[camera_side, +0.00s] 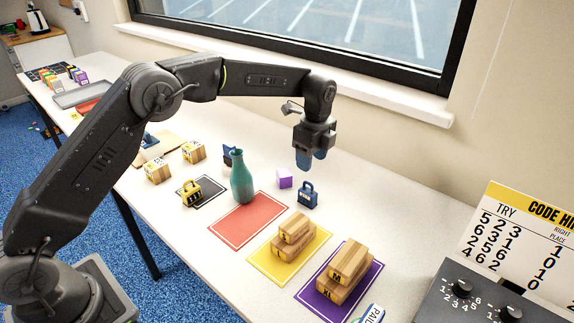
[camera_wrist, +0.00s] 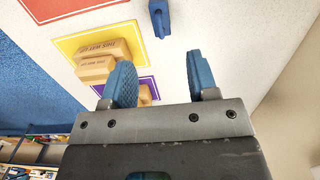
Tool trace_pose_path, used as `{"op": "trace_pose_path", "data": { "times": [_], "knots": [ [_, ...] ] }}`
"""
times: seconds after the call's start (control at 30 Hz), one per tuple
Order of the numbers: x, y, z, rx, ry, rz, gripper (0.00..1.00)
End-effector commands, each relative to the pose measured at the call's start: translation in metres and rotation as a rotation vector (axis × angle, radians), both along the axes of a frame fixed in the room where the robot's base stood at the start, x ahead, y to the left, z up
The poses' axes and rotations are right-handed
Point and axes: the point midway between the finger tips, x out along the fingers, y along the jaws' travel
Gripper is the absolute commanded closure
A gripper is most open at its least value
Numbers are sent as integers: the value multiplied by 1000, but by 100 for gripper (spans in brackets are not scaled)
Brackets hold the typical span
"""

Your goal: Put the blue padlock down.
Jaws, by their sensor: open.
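The blue padlock (camera_side: 307,195) stands upright on the white table, right of the small purple block. It also shows at the top of the wrist view (camera_wrist: 159,19), partly cut off by the frame edge. My gripper (camera_side: 311,162) is open and empty, raised above the table behind the padlock in the side view. Its two blue fingertips (camera_wrist: 160,80) are apart in the wrist view with nothing between them. The padlock is clear of the fingers.
Wooden blocks are stacked on the yellow mat (camera_side: 265,270) and purple mat (camera_side: 313,296). A yellow padlock (camera_side: 192,193) is on the black mat. A purple block (camera_side: 284,179) is close left of the blue padlock.

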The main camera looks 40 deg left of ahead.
Motion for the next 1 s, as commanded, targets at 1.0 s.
{"op": "trace_pose_path", "data": {
  "times": [1.0],
  "knots": [
    [-254, 58, 166, -248, -354, 1098, 46]
  ]
}}
